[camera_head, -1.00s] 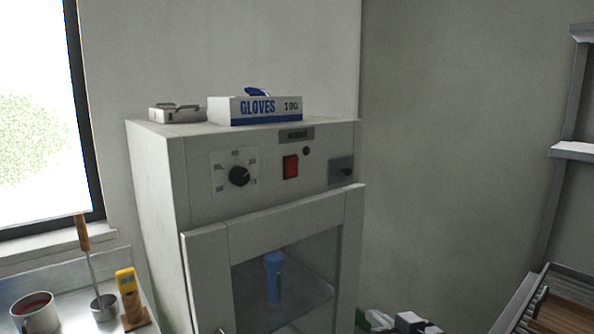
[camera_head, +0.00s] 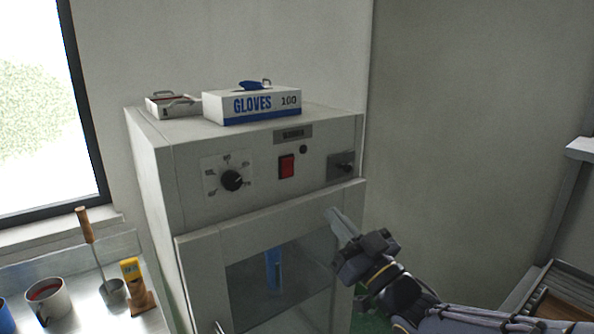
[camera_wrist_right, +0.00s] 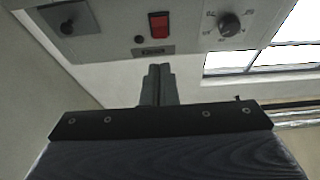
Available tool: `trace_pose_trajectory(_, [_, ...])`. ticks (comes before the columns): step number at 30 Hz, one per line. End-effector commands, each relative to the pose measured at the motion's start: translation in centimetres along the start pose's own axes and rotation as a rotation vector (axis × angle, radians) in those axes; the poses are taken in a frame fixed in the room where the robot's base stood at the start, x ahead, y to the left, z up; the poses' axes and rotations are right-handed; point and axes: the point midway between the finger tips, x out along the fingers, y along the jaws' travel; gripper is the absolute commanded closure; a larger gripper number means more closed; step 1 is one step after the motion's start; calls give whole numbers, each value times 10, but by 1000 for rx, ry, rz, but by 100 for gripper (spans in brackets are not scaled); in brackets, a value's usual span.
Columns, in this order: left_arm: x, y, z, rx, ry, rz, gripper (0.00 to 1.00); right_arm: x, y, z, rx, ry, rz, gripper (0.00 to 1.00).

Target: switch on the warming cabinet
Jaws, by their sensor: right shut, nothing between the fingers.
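The warming cabinet (camera_head: 205,209) stands against the wall, light grey, with a glazed door shut below its control panel. The panel carries a red rocker switch (camera_head: 287,167), a black dial (camera_head: 232,180) left of it, and a dark plate with a knob (camera_head: 342,166) right of it. A small dark round lamp (camera_head: 303,149) looks unlit. My right gripper (camera_head: 335,214) is shut and empty in front of the door top, below and right of the switch. In the right wrist view its fingers (camera_wrist_right: 158,72) point toward the panel, apart from the red switch (camera_wrist_right: 159,25). My left gripper is out of view.
A bench at left holds a mug (camera_head: 48,301), a ladle (camera_head: 113,290) and a yellow device (camera_head: 131,271). A shelf rack (camera_head: 578,150) stands at right.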

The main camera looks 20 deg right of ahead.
Motion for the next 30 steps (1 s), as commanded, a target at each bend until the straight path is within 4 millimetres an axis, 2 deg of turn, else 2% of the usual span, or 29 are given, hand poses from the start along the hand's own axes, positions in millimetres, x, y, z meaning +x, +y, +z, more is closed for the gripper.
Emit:
trace_pose_trajectory(5, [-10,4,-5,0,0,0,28,24,-1,-2,2,-2,-3,100])
trace_pose_trajectory(18, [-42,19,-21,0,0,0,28,114,-1,-4,1,-2,-1,100])
trace_pose_trajectory(24, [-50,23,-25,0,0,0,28,134,-1,-2,0,-2,-1,100])
trace_pose_trajectory(30, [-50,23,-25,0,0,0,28,138,0,0,0,-2,0,100])
